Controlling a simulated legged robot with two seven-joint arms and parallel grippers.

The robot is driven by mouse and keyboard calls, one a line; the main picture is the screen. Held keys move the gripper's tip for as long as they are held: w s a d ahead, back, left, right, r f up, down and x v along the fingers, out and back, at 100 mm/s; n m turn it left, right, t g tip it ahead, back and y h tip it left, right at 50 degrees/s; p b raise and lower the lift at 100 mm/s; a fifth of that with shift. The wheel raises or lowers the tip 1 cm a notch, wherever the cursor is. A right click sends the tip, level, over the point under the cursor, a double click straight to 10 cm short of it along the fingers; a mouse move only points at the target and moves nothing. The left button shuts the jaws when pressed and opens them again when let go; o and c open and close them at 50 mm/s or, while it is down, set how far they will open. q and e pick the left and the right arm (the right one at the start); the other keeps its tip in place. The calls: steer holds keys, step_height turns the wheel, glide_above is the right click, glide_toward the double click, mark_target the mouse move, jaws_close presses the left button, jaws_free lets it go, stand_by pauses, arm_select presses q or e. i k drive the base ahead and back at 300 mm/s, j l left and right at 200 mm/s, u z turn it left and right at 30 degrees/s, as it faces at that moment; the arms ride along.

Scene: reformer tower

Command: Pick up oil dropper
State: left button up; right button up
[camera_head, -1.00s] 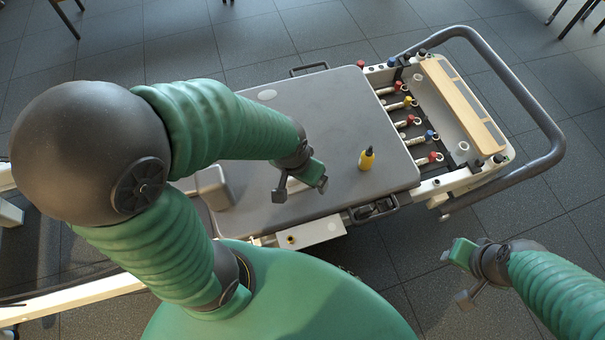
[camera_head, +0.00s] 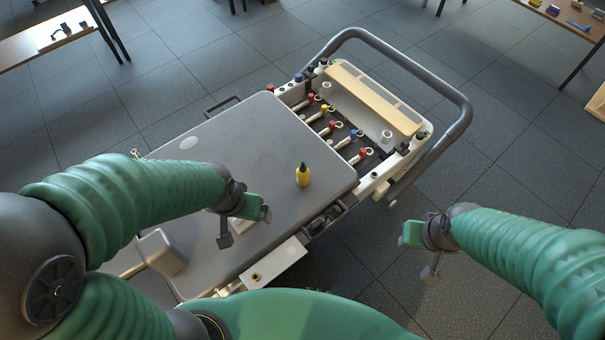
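The oil dropper (camera_head: 303,176) is a small yellow bottle with a black tip. It stands upright on the grey padded carriage (camera_head: 240,140) of the reformer, near its right side. My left gripper (camera_head: 245,228) is over the carriage, left of and nearer than the dropper, clearly apart from it. Its fingers are spread and nothing shows between them. My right gripper (camera_head: 418,256) is off the carriage, over the floor to the right of the dropper. Its fingers are also spread and empty.
Springs with coloured ends (camera_head: 335,128) lie beyond the carriage. A wooden bar (camera_head: 374,98) and a grey curved rail (camera_head: 440,85) are at the frame's far end. A grey shoulder block (camera_head: 162,252) stands at the carriage's near left. Tables are at the back.

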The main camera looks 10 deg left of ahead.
mark_target(302, 173)
steer(key=k+j, duration=0.15)
steer(key=k, duration=0.25)
steer(key=k+j, duration=0.1)
steer(key=k, duration=0.3)
